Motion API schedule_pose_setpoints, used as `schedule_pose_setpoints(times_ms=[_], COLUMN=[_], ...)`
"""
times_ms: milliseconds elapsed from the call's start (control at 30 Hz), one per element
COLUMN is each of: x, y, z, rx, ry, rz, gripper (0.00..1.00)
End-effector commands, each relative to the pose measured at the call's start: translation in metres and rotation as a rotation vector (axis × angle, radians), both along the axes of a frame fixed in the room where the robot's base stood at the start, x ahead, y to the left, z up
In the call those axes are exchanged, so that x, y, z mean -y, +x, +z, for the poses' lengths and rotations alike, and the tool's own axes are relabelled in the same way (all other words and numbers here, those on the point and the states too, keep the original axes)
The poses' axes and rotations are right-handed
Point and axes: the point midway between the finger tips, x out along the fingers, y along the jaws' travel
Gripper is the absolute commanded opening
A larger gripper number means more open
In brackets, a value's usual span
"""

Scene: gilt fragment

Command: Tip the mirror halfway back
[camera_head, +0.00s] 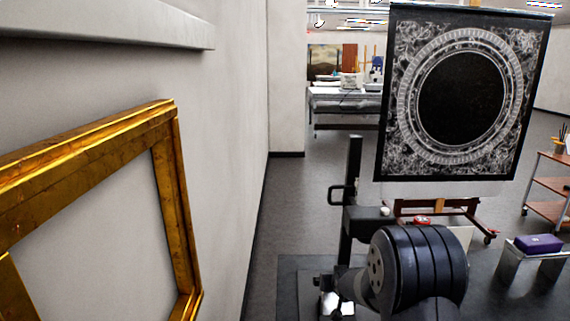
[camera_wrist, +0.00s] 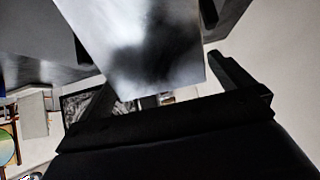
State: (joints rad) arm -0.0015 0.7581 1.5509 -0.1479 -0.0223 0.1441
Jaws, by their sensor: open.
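A thin dark upright (camera_head: 353,170) with a loop handle (camera_head: 336,195) on its left side stands in the middle of the head view; it may be the mirror seen edge-on, but I cannot tell for sure. In the wrist view a grey, glossy panel (camera_wrist: 140,45) with a dark blurred reflection reaches down from the top. My gripper (camera_wrist: 150,82) shows there as a black palm with fingers spread apart, close to this panel. I see nothing held, and contact is unclear.
A gilt frame (camera_head: 95,135) is at the left by the pale wall. A black-and-white ornamental panel (camera_head: 400,95) stands on an easel. A purple box (camera_head: 538,243) sits on a small metal stand at the right. A trolley (camera_head: 548,185) stands behind. Open floor lies between.

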Motion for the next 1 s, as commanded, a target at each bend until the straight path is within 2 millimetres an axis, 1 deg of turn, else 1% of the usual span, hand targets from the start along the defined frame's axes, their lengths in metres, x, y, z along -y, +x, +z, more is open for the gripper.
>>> schedule_pose_setpoints(times_ms=[33, 1000], x=[-0.0001, -0.0001], y=[-0.0005, -0.0068], z=[-0.0049, 0.0012], rx=[0.010, 0.178], ry=[0.000, 0.003], rz=[0.000, 0.000], gripper=[1.00, 1.00])
